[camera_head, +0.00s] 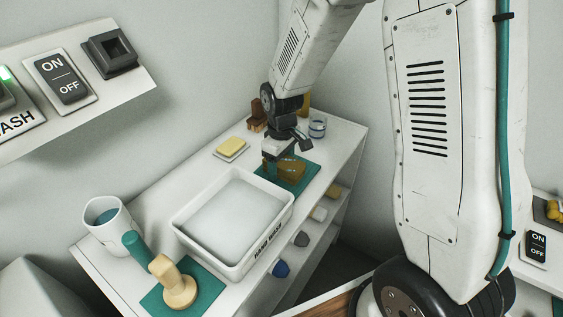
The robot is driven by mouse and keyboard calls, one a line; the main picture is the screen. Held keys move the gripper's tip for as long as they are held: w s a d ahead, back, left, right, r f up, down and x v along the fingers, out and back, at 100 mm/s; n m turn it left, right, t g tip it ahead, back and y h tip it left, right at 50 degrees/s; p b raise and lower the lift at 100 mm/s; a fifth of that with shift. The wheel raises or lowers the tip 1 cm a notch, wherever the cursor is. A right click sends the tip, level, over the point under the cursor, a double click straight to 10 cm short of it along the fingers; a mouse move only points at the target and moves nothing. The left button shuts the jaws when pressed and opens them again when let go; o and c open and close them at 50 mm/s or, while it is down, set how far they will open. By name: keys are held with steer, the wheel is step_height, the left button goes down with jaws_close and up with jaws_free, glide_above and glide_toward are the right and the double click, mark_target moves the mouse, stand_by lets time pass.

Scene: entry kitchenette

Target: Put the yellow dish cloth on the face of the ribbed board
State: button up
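My gripper (277,160) is low over the teal mat (306,179) at the back right of the white counter. A paler yellow block (231,146) sits on a small white dish to the left. I cannot make out the ribbed board for certain; brown pieces (257,116) stand at the back by the wall, partly behind my arm.
A white basin (180,222) marked HAND WASH stands mid-counter. A white mug (107,222) and a wooden-headed tool (174,284) on a teal mat are at the front left. A glass jar (317,127) stands at the back.

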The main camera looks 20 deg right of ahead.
mark_target(282, 160)
steer(key=shift+o, duration=0.2)
steer(key=shift+r, duration=0.15)
step_height(282, 160, up, 12)
steer(key=s+d+r+m, duration=0.1)
steer(key=s+r+m, duration=0.1)
steer(key=s, duration=0.7)
steer(key=s+d+r+m, duration=0.1)
steer(key=s+r+m, duration=0.1)
steer(key=s+r, duration=0.3)
steer(key=s+d+r+m+t, duration=0.1)
steer(key=s+r, duration=0.3)
steer(key=s, duration=0.8)
steer(key=shift+s+d+m, duration=0.3)
steer(key=shift+s+m, duration=0.1)
steer(key=shift+m, duration=0.5)
